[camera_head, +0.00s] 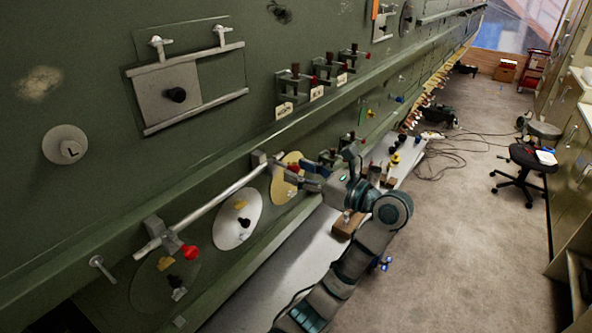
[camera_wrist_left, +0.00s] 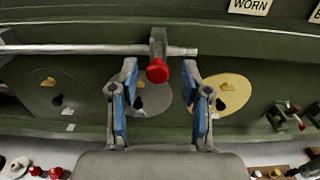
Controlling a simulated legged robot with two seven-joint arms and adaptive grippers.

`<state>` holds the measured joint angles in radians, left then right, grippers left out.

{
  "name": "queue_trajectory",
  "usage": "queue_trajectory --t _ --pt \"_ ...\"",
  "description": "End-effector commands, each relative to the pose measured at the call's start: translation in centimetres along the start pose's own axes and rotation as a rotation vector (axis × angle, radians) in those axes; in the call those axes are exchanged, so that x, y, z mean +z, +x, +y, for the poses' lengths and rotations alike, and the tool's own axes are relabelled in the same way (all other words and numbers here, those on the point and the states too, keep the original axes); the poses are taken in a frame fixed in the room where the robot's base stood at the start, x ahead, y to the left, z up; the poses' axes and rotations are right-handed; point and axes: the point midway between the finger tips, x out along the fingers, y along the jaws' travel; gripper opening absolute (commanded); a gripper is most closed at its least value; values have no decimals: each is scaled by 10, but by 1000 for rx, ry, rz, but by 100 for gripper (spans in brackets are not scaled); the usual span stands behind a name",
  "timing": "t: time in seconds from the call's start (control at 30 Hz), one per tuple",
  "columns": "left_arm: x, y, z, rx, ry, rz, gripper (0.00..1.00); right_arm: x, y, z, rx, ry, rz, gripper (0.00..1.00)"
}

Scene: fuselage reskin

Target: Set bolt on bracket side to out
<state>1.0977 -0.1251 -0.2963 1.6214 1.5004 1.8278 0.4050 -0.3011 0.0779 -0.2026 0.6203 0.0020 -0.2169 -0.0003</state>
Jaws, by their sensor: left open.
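A long silver bolt (camera_head: 215,198) runs along the green wall through two dark brackets. The near bracket (camera_head: 158,232) has a red knob (camera_head: 190,252) hanging below it. The far bracket (camera_head: 259,160) has another red knob (camera_head: 293,167), close to my left gripper (camera_head: 300,178). In the left wrist view the bolt (camera_wrist_left: 80,49) passes through the bracket (camera_wrist_left: 158,43) and its end sticks out a little on the right. The red knob (camera_wrist_left: 158,71) shows between the spread fingers of my left gripper (camera_wrist_left: 160,78). I cannot tell whether they touch it. My right gripper is not in view.
A white disc (camera_head: 238,218) and a yellow disc (camera_head: 287,178) lie on the wall below the bolt. Latch blocks with labels (camera_head: 284,110) sit above on a ledge. A grey workbench (camera_head: 262,272) with small parts runs below. Open floor (camera_head: 470,240) lies to the right.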

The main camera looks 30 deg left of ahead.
Motion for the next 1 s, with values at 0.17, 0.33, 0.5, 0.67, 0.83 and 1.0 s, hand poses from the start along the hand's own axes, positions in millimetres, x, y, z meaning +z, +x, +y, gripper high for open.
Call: queue_trajectory --t 0.17,0.33,0.5,0.67,0.83,1.0 --pt "-1 -39 -2 -6 3 4 48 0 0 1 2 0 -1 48" --pt "-2 -74 -2 -4 3 4 48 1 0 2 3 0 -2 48" --pt "-3 -93 -2 -2 4 6 48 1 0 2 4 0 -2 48" --pt "-3 -98 -2 -1 3 6 48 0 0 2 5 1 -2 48" --pt "-3 -98 -2 -1 3 5 48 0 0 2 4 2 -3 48" --pt "-3 -100 -2 -1 3 4 48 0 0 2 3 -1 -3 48"
